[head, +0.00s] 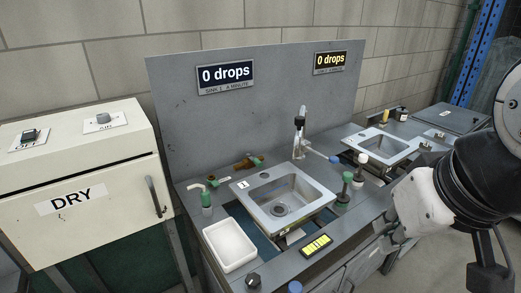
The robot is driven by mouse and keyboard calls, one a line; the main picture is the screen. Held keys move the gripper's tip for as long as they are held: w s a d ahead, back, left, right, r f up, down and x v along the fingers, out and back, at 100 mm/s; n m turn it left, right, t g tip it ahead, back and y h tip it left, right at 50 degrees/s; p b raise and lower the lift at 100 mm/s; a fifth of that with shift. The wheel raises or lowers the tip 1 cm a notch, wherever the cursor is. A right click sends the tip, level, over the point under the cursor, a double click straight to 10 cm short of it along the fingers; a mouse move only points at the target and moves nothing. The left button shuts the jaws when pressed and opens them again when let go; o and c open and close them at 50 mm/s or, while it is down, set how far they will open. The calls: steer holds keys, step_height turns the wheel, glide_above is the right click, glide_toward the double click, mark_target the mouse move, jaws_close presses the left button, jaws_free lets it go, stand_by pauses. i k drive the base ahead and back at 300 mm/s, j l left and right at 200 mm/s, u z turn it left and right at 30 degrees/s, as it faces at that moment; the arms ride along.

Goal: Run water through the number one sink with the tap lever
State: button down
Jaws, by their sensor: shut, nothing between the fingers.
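The number one sink (250,208) is a steel basin with a small "1" label at its back left corner. Its drain shows, and no water is seen in it. A tap (299,137) stands behind it, with a lever (318,153) reaching right to a blue tip. The sign above, SINK 1 (225,77), reads "0 drops". My arm comes in from the right. My gripper (384,228), small and partly hidden at its end, appears shut and empty by the counter's front edge, right of the sink and apart from the lever.
A second sink (384,143) with its own "0 drops" sign (330,62) lies to the right. Green-based fittings (343,190) stand between the sinks. A white tray (229,245) and a yellow-lit panel (316,245) are in front. A DRY cabinet (90,165) stands left.

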mark_target(333, 160)
steer(key=l+u, duration=0.15)
steer(key=u, duration=0.4)
steer(key=l+u, duration=0.35)
steer(key=l, duration=0.35)
steer(key=l+u, duration=0.35)
steer(key=l, duration=1.1)
steer(key=k+l+u, duration=0.1)
steer(key=l, duration=0.65)
steer(key=k+l, duration=0.1)
steer(key=l, duration=0.65)
steer(key=i+l, duration=0.1)
steer(key=i, duration=0.4)
